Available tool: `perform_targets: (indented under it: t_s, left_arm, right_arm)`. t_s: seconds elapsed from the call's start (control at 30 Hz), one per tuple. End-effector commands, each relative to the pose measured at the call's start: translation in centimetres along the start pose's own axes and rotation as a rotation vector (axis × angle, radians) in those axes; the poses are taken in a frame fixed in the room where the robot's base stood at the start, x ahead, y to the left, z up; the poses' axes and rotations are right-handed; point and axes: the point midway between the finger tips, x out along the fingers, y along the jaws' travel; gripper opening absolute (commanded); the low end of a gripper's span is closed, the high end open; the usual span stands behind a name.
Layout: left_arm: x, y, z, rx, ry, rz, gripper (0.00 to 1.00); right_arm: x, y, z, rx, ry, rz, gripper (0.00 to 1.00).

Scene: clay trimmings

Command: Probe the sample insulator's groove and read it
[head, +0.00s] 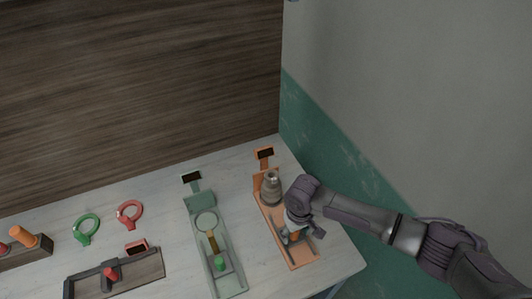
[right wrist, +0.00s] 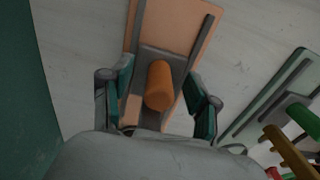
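A grey, stepped insulator (head: 270,190) stands upright at the back of the orange fixture (head: 302,262), below a small dark display (head: 264,153). My right gripper (head: 291,232) is low over the front part of this fixture. In the right wrist view the right gripper (right wrist: 161,88) is open, its fingers on either side of an orange knob (right wrist: 159,85). The knob stands on a grey slide block (right wrist: 150,57) in the orange channel. I see a gap between knob and fingers. The insulator's groove is too small to make out. My left gripper is out of view.
A green fixture (head: 232,284) with a green knob (head: 219,263), a ring and its own display (head: 191,177) stands to the left. A green ring (head: 87,228), a red ring (head: 129,213) and a red-knobbed wooden fixture (head: 148,265) are farther left. A wall borders the table's right.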

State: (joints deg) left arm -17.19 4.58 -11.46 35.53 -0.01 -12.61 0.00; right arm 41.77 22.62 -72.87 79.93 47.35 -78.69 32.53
Motion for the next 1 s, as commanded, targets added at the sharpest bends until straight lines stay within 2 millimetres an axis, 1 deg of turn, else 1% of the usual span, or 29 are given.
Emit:
perform_targets:
  t_s: [0.03,0.1,0.2,0.53,0.77,0.83,1.0]
  left_arm:
    - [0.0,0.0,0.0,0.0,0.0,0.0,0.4]
    - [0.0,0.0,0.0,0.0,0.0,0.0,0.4]
    - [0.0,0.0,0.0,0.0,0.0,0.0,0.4]
    - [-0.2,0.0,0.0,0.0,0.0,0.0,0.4]
    - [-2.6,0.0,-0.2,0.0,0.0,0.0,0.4]
    - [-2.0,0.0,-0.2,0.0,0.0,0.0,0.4]
    - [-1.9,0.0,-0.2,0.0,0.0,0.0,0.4]
  right_arm:
    - [0.0,0.0,0.0,0.0,0.0,0.0,0.73]
    - [0.0,0.0,0.0,0.0,0.0,0.0,0.85]
    - [0.0,0.0,0.0,0.0,0.001,0.0,1.0]
    - [-0.2,0.0,-0.1,0.0,0.001,0.0,1.0]
    - [-3.0,0.0,0.0,-0.001,0.001,0.0,1.0]
    - [-3.3,0.0,-0.1,-0.001,0.003,-0.001,1.0]
    - [-5.3,0.0,-0.1,-0.001,0.003,-0.001,1.0]
